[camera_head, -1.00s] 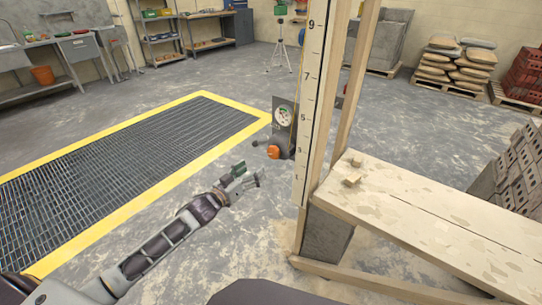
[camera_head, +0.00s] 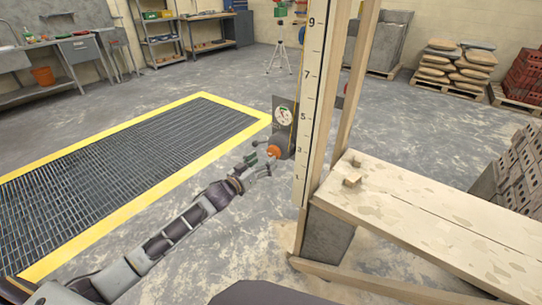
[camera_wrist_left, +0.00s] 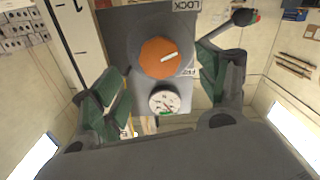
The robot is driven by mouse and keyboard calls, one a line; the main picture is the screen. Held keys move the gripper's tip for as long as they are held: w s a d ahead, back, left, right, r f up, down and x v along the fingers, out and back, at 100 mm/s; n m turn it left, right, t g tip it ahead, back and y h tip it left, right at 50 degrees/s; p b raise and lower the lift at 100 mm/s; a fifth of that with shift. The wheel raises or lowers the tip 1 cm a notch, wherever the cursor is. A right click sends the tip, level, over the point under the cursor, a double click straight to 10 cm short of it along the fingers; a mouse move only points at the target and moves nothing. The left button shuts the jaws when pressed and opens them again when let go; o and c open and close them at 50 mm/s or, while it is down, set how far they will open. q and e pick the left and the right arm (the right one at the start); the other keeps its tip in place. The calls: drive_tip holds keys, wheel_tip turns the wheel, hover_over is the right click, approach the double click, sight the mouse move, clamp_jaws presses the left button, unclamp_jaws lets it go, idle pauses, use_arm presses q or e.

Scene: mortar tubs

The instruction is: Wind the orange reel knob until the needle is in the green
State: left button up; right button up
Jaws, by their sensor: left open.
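The orange reel knob (camera_head: 274,151) sits on a grey panel (camera_head: 281,105) beside the upright numbered board. In the left wrist view the knob (camera_wrist_left: 160,58) is round with a white mark. The dial (camera_head: 284,116) is above the knob in the head view; in the left wrist view the dial (camera_wrist_left: 165,102) shows a green patch at its edge, but the needle is too small to read surely. My left gripper (camera_head: 258,163) is open just short of the knob. In the wrist view its fingers (camera_wrist_left: 166,90) stand apart, one on each side. My right gripper is out of view.
The numbered board (camera_head: 309,100) stands just right of the panel. A plank bench (camera_head: 430,215) fills the right front.

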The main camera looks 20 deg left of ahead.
sight(272, 153)
use_arm(q)
drive_tip(key=shift+x, duration=1.5)
drive_tip(key=shift+b+x, duration=0.4)
drive_tip(key=shift+x, duration=0.4)
drive_tip(key=shift+w+d, duration=0.15)
drive_tip(key=shift+w, duration=0.25)
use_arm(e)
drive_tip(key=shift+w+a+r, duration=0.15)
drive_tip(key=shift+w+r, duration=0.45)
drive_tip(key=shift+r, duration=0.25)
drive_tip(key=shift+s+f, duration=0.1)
use_arm(q)
drive_tip(key=c, duration=1)
drive_tip(key=shift+m, duration=0.3)
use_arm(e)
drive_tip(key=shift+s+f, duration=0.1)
